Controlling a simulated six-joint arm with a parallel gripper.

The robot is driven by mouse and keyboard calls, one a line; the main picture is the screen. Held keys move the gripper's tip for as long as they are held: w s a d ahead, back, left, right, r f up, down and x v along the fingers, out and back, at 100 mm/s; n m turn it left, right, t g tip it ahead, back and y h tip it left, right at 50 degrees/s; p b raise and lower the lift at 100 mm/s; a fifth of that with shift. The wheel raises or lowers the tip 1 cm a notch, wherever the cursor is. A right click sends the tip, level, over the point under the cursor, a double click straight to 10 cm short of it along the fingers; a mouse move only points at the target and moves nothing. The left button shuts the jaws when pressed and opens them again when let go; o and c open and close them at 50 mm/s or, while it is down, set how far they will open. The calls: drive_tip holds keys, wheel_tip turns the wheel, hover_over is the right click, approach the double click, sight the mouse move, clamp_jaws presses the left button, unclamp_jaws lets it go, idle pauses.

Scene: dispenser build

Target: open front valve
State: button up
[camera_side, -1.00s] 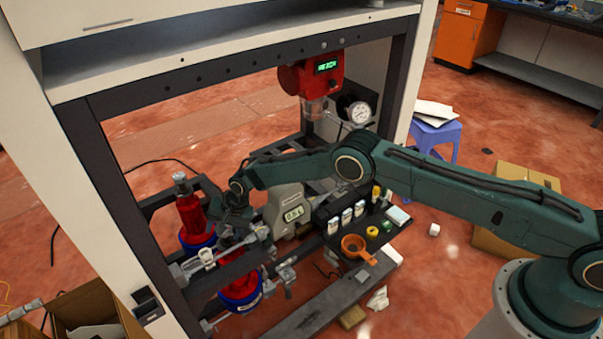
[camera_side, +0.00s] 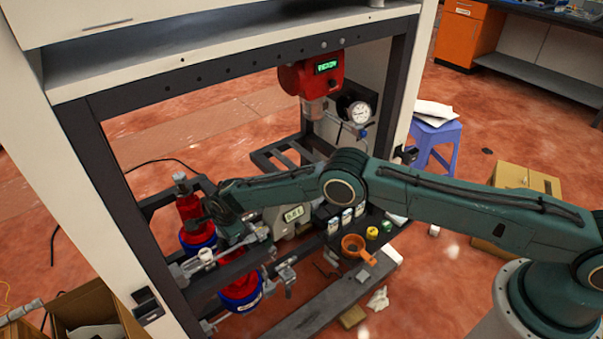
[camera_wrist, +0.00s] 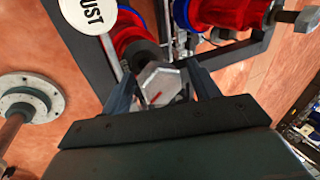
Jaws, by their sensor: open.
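Two red vessels with blue collars stand in the left of the frame, a rear one (camera_side: 190,213) and a front one (camera_side: 240,286). A grey hexagonal knob (camera_wrist: 160,84) with a red mark, seemingly the front vessel's valve, shows in the wrist view at the end of a dark neck and red body (camera_wrist: 131,38). My gripper (camera_wrist: 161,74) is open, with one finger on each side of the knob; I cannot tell whether they touch it. In the side view my gripper (camera_side: 230,228) is over the front vessel and hides its top.
Metal fittings (camera_side: 205,257) and dark frame bars crowd the vessels. A red unit with a green display (camera_side: 325,68) and a gauge (camera_side: 359,113) stand at the back. A scale (camera_side: 293,214), bottles and an orange funnel (camera_side: 353,243) sit to the right. A cardboard box (camera_side: 85,312) is front left.

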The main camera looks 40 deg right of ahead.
drive_tip(key=c, duration=0.9)
drive_tip(key=shift+n+y, duration=0.7)
drive_tip(key=shift+n, duration=1)
drive_tip(key=n+y, duration=0.1)
drive_tip(key=n, duration=0.2)
drive_tip(key=shift+g, duration=0.3)
drive_tip(key=shift+n, duration=0.3)
drive_tip(key=shift+r+n+g+y, duration=0.1)
drive_tip(key=shift+n+g+y, duration=0.5)
drive_tip(key=shift+n, duration=1.1)
